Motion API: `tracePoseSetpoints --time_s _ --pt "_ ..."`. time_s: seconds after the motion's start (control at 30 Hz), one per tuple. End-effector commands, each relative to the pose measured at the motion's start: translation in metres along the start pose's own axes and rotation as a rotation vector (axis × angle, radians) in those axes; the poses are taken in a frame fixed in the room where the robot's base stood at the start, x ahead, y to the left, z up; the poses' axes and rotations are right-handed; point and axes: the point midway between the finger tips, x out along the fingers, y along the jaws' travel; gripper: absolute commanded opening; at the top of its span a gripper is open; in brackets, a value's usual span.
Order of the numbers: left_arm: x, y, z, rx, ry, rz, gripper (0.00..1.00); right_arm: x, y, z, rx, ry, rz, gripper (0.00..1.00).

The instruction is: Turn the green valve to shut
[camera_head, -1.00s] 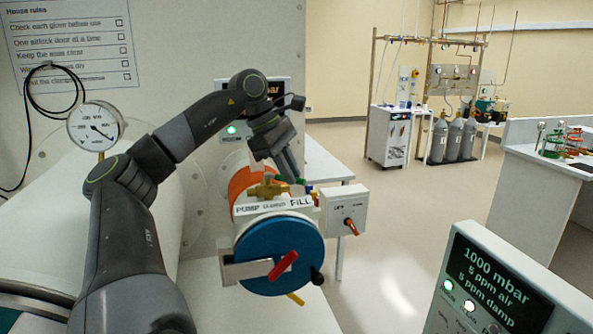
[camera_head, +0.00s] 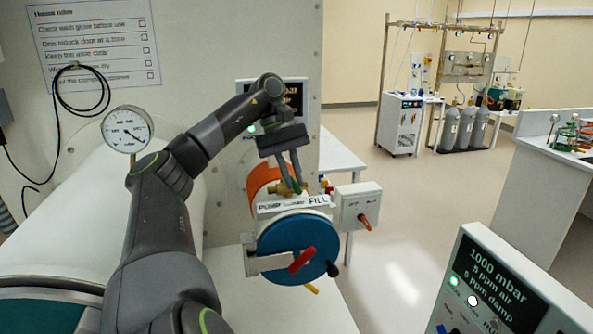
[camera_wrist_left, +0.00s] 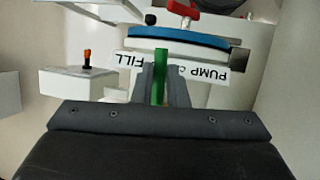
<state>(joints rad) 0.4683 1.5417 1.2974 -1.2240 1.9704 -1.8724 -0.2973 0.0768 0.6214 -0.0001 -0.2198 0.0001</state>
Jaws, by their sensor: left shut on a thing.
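The green valve handle (camera_head: 297,188) sits on a brass valve body (camera_head: 279,188) on top of the small airlock with the blue door (camera_head: 298,248). My left gripper (camera_head: 291,184) is shut on the green handle from above. In the left wrist view the green handle (camera_wrist_left: 159,84) stands between the two dark fingers and points at the label strip (camera_wrist_left: 190,72), between the FILL and PUMP ends. The middle word is partly hidden by the fingers. My right gripper is not in view.
A red handle (camera_head: 302,260) crosses the blue door. A white switch box (camera_head: 358,205) with an orange lever is close on the right. A round gauge (camera_head: 127,130) stands at left. A display panel (camera_head: 505,285) is at lower right. Open floor lies beyond.

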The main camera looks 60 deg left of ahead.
Motion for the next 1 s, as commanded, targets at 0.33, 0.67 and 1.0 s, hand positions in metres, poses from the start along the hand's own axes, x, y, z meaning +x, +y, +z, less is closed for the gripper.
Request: tracePoseSetpoints --time_s 0.33,0.67,1.0 --pt "-0.0003 -0.0037 -0.0006 0.058 -0.012 -0.025 0.00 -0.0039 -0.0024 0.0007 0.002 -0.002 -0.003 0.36" --pt "-0.0001 -0.0038 -0.0007 0.060 -0.012 -0.026 0.00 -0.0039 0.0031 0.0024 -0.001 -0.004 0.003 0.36" --pt "-0.0004 -0.0037 -0.0005 0.060 -0.012 -0.025 0.35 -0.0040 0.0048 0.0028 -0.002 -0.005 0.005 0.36"
